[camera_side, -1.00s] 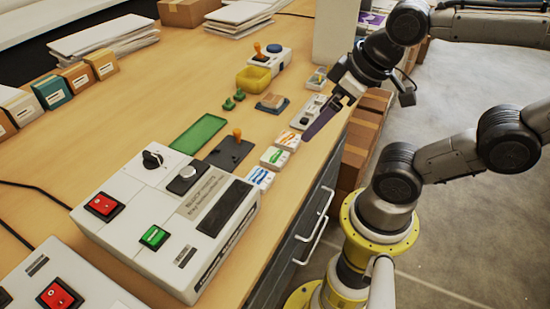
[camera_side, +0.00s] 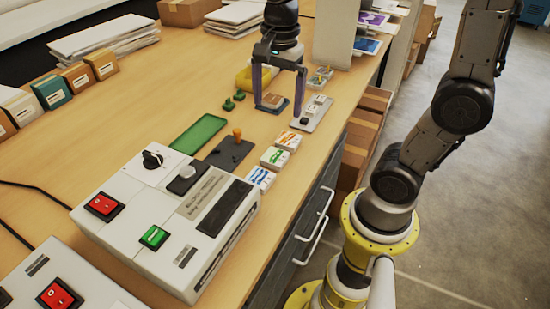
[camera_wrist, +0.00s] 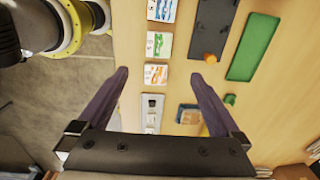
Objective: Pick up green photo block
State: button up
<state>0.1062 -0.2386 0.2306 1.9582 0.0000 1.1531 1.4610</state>
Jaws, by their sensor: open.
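The green photo block (camera_side: 275,158) is a small white block with a green picture on top. It lies on the table between the orange photo block (camera_side: 288,140) and the blue photo block (camera_side: 260,178). In the wrist view the green photo block (camera_wrist: 159,45) is in the middle of the row, with the orange one (camera_wrist: 156,75) nearer my gripper. My gripper (camera_side: 276,110) is open and empty, fingers pointing down, farther up the table beyond the row. In the wrist view its fingertips (camera_wrist: 159,78) are wide apart, on either side of the orange block in the picture.
The laminator (camera_side: 165,225) stands near the blue block. A dark plate with an orange knob (camera_side: 230,152) and a green tray (camera_side: 199,132) lie left of the row. A grey switch strip (camera_side: 312,113) and a brown-topped block (camera_side: 272,101) are by my fingers. The table edge is close on the right.

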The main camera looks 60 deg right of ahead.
jog(key=f, duration=0.2)
send_over(275, 156)
jog(key=f, duration=0.6)
jog(key=shift+s+d+f, duration=0.1)
jog(key=shift+d+f, duration=0.2)
jog(key=shift+f, duration=0.05)
jog(key=shift+a+f, duration=0.15)
jog(key=shift+f, duration=1.45)
jog(key=shift+a+f, duration=0.15)
jog(key=shift+f, duration=1.4)
jog(key=c, duration=1.4)
jog(key=shift+r, duration=0.1)
